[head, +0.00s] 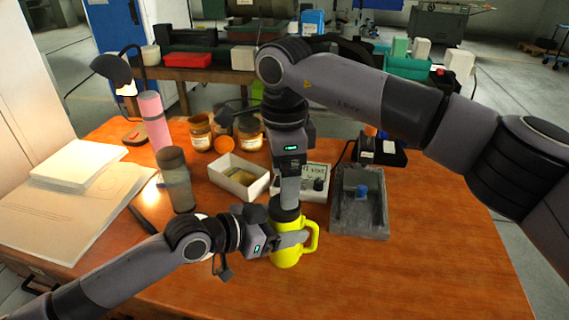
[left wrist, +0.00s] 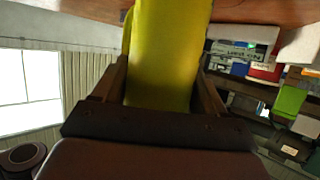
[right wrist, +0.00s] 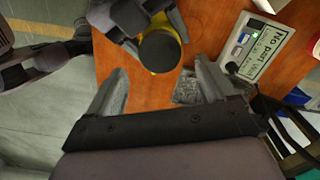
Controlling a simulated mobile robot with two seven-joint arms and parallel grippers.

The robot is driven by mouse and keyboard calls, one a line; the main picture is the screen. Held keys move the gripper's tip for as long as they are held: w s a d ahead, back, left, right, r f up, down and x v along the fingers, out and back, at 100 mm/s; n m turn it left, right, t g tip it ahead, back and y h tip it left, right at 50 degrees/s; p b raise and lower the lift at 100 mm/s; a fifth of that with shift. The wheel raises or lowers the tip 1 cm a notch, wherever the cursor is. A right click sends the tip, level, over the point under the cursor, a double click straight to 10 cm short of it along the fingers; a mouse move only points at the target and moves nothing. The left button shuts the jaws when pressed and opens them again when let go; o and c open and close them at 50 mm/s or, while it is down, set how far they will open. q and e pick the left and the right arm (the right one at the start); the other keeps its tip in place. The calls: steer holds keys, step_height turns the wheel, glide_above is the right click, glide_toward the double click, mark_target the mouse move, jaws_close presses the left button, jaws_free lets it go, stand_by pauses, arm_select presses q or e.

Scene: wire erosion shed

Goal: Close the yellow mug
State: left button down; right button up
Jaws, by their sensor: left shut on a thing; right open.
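The yellow mug (head: 287,254) stands upright near the front middle of the wooden table, its handle to the right. A dark round lid (head: 285,213) shows at its top; in the right wrist view the lid (right wrist: 160,51) covers the mouth, but I cannot tell how firmly it sits. My left gripper (head: 298,238) is shut on the mug's body from the left; the left wrist view shows the yellow body (left wrist: 165,60) between both fingers. My right gripper (right wrist: 160,68) points down above the lid, open, its fingers apart on either side and nothing between them.
A dark tumbler (head: 176,182) stands left of the mug. Behind are a white box (head: 239,187), a sign box (right wrist: 258,47) and several jars (head: 201,133). A grey tray (head: 359,225) lies to the right. The table's front right is clear.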

steer(key=shift+f, duration=2.65)
steer(key=c, duration=1.1)
steer(key=shift+m, duration=1.6)
steer(key=o, duration=1.2)
steer(key=shift+r, duration=0.15)
